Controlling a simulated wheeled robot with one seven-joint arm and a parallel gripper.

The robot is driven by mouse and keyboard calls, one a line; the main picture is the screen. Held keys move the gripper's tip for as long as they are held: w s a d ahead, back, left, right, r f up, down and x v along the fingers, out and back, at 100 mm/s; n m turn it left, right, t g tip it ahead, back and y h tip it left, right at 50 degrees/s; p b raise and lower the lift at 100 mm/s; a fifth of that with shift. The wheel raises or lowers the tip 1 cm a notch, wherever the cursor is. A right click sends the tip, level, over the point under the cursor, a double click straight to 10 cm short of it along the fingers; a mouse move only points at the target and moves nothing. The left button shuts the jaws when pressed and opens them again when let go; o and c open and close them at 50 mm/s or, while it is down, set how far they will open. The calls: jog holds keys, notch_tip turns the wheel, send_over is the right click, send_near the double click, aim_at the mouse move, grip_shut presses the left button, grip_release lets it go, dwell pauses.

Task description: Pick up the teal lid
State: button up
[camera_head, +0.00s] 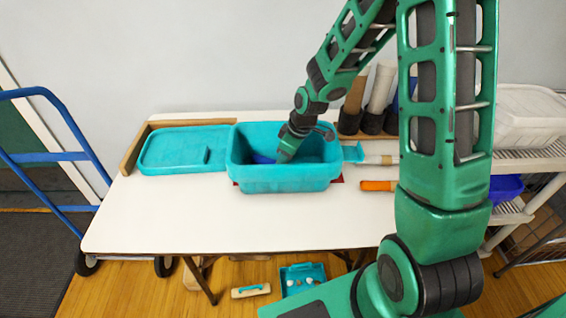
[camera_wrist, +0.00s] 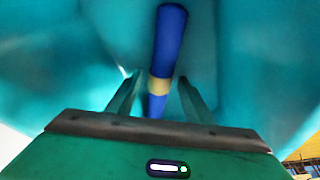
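The teal lid (camera_head: 178,150) lies flat on the left part of the white table, with a raised handle-like strip near its right side. It sits just left of the teal bin (camera_head: 285,178). My gripper (camera_head: 284,155) reaches down inside the bin, to the right of the lid and apart from it. In the wrist view my gripper (camera_wrist: 158,82) has its fingers spread, with visible gaps on both sides of a blue stick (camera_wrist: 170,40) with a yellow band. The stick lies in the bin and also shows in the head view (camera_head: 262,158). The lid is not visible in the wrist view.
A wooden rail (camera_head: 134,152) borders the lid's left and back edges. Orange-handled (camera_head: 377,185) and pale-handled (camera_head: 378,160) tools lie right of the bin. Upright tubes (camera_head: 381,88) stand behind them. The white table (camera_head: 180,215) is clear in front.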

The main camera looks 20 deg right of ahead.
jog(key=shift+f, duration=0.1)
jog(key=v, duration=1.1)
jog(key=shift+a, duration=0.3)
